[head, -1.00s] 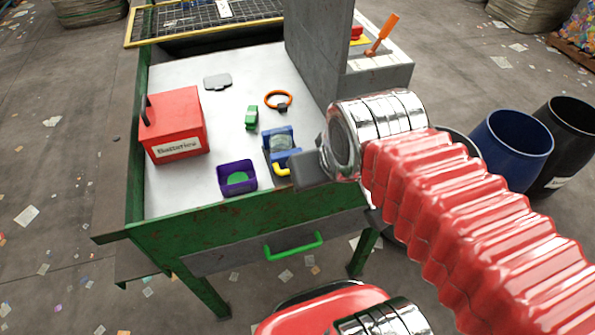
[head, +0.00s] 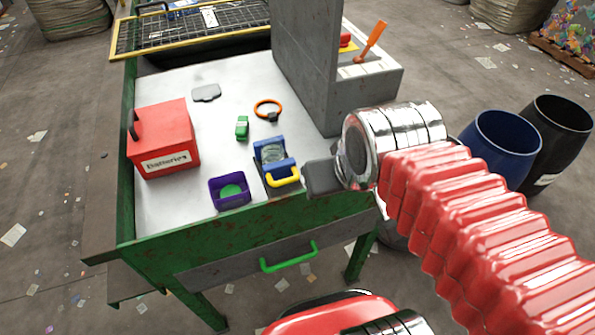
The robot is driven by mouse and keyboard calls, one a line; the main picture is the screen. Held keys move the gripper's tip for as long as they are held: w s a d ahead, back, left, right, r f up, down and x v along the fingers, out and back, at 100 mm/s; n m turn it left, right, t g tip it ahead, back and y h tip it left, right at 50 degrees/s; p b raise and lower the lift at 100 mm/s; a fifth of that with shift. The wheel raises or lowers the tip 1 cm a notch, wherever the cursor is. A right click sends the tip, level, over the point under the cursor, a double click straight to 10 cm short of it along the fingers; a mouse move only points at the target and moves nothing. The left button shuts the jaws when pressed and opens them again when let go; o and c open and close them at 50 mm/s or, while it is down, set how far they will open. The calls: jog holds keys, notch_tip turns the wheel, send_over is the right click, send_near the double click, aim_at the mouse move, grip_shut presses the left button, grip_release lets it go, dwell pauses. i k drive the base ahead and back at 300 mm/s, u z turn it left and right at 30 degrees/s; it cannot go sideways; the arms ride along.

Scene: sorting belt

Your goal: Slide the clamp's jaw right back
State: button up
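The clamp (head: 264,152) stands on the metal worktop near its front edge. It has a blue rear block, a blue front jaw (head: 279,170) and a yellow handle (head: 285,181) at the front. A grey, round-looking thing (head: 272,155) shows between the blue parts; I cannot tell whether the jaw touches it. My gripper (head: 322,177) is a dark grey block at the end of my red arm, just right of the yellow handle, with a small gap in the picture. Its fingers cannot be told apart, so its opening is unclear.
A purple bin (head: 230,191) with something green inside, a red Batteries box (head: 163,139), a green block (head: 242,128), an orange ring (head: 267,109) and a grey plate (head: 206,92) lie left and behind. A grey wall (head: 305,70) rises behind the clamp.

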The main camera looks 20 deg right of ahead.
aim_at(284, 172)
jog(key=z, duration=0.2)
jog(key=k, duration=0.75)
jog(key=u, duration=0.95)
jog(key=i, duration=1)
